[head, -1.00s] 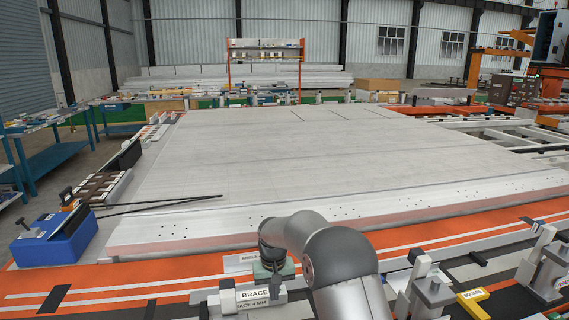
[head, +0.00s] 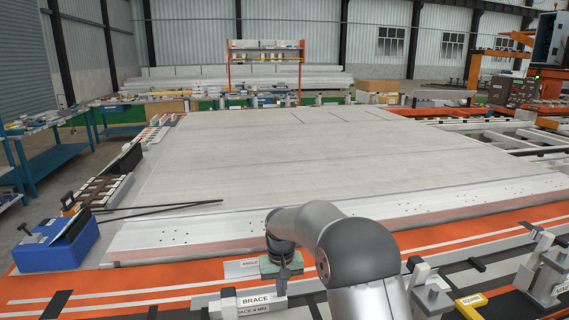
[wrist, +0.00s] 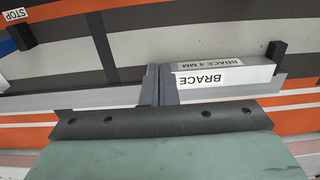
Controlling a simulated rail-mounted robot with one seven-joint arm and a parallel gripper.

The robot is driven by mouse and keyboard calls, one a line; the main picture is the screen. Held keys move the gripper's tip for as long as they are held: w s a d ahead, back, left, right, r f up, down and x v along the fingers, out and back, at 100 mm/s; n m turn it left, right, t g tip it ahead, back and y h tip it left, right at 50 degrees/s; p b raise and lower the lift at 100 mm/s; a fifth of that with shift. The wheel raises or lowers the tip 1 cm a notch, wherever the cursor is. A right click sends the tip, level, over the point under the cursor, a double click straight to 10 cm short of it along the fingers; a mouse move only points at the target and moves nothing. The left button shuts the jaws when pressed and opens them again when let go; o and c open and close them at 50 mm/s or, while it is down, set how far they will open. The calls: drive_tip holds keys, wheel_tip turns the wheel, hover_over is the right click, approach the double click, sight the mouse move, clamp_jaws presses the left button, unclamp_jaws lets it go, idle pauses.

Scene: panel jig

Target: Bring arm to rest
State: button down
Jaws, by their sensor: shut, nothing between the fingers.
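My gripper (head: 283,282) hangs down at the near edge of the panel jig, just behind the block labelled BRACE (head: 255,300). In the wrist view my gripper (wrist: 157,75) shows its two grey fingers pressed together with nothing between them. Beyond the fingers in that view lies the white block with the BRACE label (wrist: 201,79); I cannot tell whether the fingers touch it. My grey arm reaches to the gripper from the bottom right of the head view.
A large pale panel (head: 320,155) fills the middle. Two dark rods (head: 165,209) lie at its left, near a blue box (head: 58,245). A plate labelled ANGLE (head: 247,264) stands beside my gripper. Grey clamps (head: 430,292) and a yellow SQUARE label (head: 472,300) are at the right.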

drive_tip(key=s+d+r+m, duration=0.1)
drive_tip(key=s+d+r, duration=0.35)
drive_tip(key=s, duration=0.35)
drive_tip(key=s+d+r, duration=0.4)
drive_tip(key=s+d, duration=0.2)
drive_tip(key=s, duration=0.2)
drive_tip(key=s+d, duration=0.2)
drive_tip(key=s, duration=0.7)
drive_tip(key=s+d+f+m, duration=0.1)
drive_tip(key=s+d, duration=0.2)
drive_tip(key=s, duration=0.7)
drive_tip(key=shift+f+t, duration=0.25)
drive_tip(key=shift+t, duration=0.05)
